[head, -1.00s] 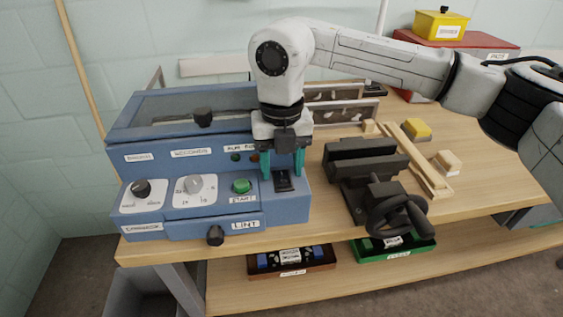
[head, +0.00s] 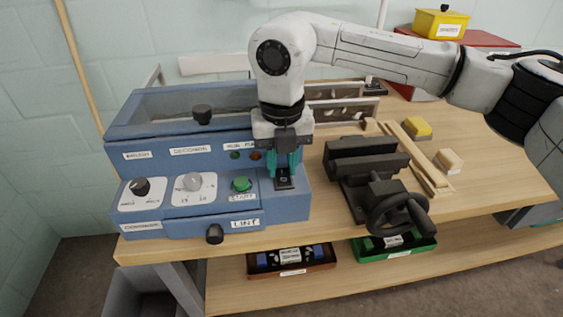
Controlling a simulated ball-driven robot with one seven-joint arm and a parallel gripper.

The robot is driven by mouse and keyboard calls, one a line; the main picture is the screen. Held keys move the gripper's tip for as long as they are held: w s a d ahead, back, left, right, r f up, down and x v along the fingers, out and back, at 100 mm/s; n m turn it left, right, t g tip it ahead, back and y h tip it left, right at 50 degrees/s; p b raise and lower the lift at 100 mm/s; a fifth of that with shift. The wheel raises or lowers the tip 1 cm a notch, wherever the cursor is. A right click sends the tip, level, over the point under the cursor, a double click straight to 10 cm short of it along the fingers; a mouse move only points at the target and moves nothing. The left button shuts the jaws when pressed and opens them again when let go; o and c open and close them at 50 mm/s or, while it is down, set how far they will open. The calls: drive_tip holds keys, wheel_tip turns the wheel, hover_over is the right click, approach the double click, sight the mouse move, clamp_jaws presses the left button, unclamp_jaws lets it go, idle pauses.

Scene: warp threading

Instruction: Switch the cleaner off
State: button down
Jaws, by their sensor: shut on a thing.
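The blue cleaner (head: 180,143) stands at the left of the bench, with a lid and a sloping control panel. Its black rocker switch (head: 284,182) is at the right end of the panel, right of the green START button (head: 241,184). My gripper (head: 284,173) points down with its teal fingers drawn together at the upper part of the switch. The fingers cover some of the switch. I cannot tell which way the rocker is tipped.
A dark vise (head: 365,165) with a handwheel stands right of the cleaner. Wooden strips (head: 428,170), a yellow block (head: 417,128) and a tan block (head: 448,161) lie farther right. The cleaner's black knobs and LINT drawer (head: 245,223) face the bench's front edge.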

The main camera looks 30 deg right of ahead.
drive_tip(key=t+b, duration=0.2)
drive_tip(key=b, duration=0.1)
drive_tip(key=shift+s+f+h, duration=0.15)
drive_tip(key=shift+s+h, duration=0.1)
drive_tip(key=shift+h, duration=0.05)
drive_tip(key=shift+a+r+t+b, duration=0.1)
drive_tip(key=shift+r+t+b, duration=0.25)
drive_tip(key=shift+b, duration=0.45)
drive_tip(key=c, duration=0.9)
unclamp_jaws()
drive_tip(key=shift+s+f, duration=0.1)
drive_tip(key=v, duration=1)
drive_tip(key=shift+s+a+r+p, duration=0.1)
drive_tip(key=shift+a+r+p, duration=0.05)
drive_tip(key=shift+r+p, duration=0.25)
